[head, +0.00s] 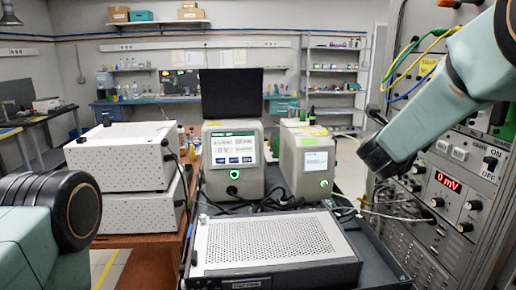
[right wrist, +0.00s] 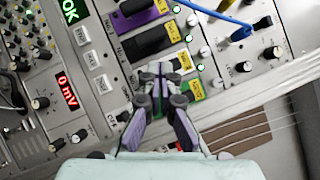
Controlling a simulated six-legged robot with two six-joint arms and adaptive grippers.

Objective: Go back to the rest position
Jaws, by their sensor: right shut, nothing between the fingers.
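My right gripper (right wrist: 160,75) shows in the right wrist view with its fingers together and nothing between them. It is in front of the instrument panel, over the lower modules with yellow labels; I cannot tell whether it touches them. In the head view my right arm (head: 455,95) reaches in from the upper right, its dark joint (head: 375,157) beside the rack; the gripper cannot be made out there. Only a link of my left arm (head: 40,225) shows at the lower left of the head view. My left gripper is out of view.
The instrument rack (head: 445,235) stands close on the right, with knobs, cables and a red 0 mV display (head: 447,181). A perforated grey box (head: 270,243) lies ahead on a dark cart. Two beige instruments (head: 233,185) stand behind it, and white boxes (head: 120,157) are left.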

